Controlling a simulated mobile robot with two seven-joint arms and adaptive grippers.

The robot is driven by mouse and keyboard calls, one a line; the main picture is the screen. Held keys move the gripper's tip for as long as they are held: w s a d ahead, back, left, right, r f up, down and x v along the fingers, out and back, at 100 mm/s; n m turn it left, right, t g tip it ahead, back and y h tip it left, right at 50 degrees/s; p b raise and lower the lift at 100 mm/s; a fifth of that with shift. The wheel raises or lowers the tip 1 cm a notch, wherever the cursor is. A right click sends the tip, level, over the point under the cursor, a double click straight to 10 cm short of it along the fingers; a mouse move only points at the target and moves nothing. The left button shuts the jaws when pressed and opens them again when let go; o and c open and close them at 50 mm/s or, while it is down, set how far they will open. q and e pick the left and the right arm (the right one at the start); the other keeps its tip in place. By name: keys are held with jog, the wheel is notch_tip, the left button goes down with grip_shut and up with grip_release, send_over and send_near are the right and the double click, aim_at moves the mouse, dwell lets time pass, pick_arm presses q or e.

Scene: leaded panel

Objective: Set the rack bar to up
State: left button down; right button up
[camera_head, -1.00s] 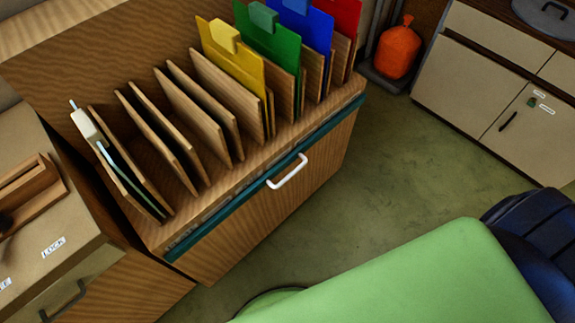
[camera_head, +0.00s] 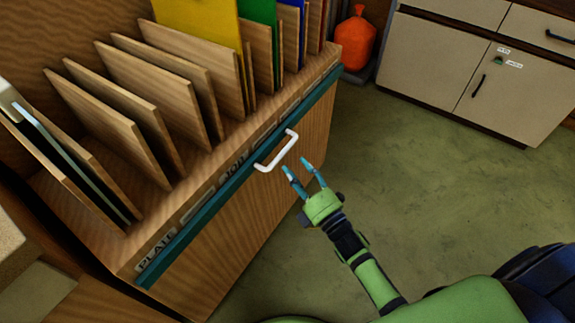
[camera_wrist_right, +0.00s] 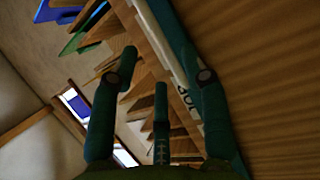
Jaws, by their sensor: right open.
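The rack bar is a long teal strip (camera_head: 205,216) along the front top edge of the wooden rack, with a white U-shaped handle (camera_head: 281,156) near its middle. My right gripper (camera_head: 297,167) is open and empty. Its teal fingertips point up toward the handle, just below and right of it in the head view. I cannot tell the exact gap; no grasp shows. My left gripper is not in view.
The wooden rack (camera_head: 180,290) holds several upright dividers and coloured boards, including a yellow one (camera_head: 205,25). An orange-red bag (camera_head: 357,40) stands behind its far end. Pale cabinets (camera_head: 430,70) stand at back right. The green floor (camera_head: 450,170) between is clear.

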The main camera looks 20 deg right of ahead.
aim_at(284, 154)
jog(key=x, duration=0.7)
grip_shut()
